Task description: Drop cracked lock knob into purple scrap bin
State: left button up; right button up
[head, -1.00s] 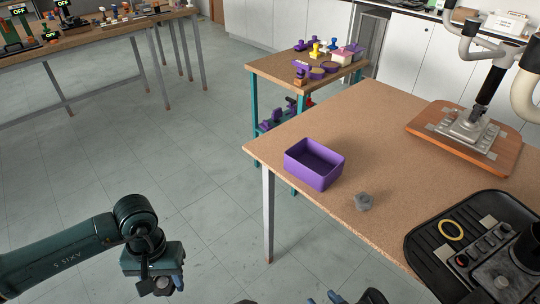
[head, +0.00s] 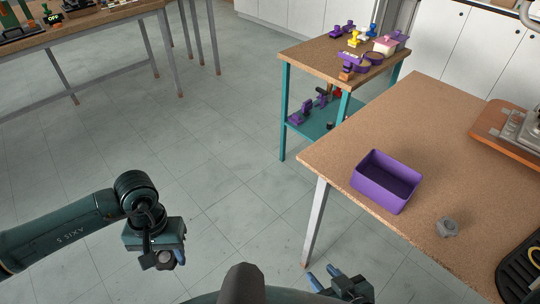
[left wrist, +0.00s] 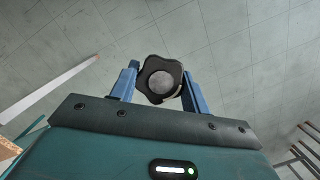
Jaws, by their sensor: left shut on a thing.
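My left gripper (head: 166,262) is shut on a dark, lobed knob with a grey round centre (left wrist: 160,81). The knob sits between the two blue fingers in the left wrist view, above the floor. No crack can be made out on it. The purple scrap bin (head: 366,187), an open rectangular box, stands on the brown table near its left edge, well right of my left gripper. It looks empty. My right gripper (head: 327,280) is low in the head view, left of the table, with its blue fingers apart and nothing seen between them.
A grey knob (head: 447,227) lies on the brown table (head: 420,120), right of the bin. A black tray (head: 520,270) and a wooden board (head: 505,130) are further right. A teal-legged side table (head: 310,50) with purple items stands behind. Open floor surrounds my left gripper.

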aim_at(377, 194)
jog(key=i+j, duration=0.3)
jog(key=j, duration=0.15)
jog(key=i+j, duration=0.3)
jog(key=j+z, duration=0.1)
jog(key=z, duration=0.35)
jog(key=j+z, duration=0.1)
jog(key=z, duration=0.35)
jog(key=j+z, duration=0.1)
jog(key=z, duration=0.35)
jog(key=i+z, duration=0.1)
jog(key=z, duration=1.3)
jog(key=i, duration=0.45)
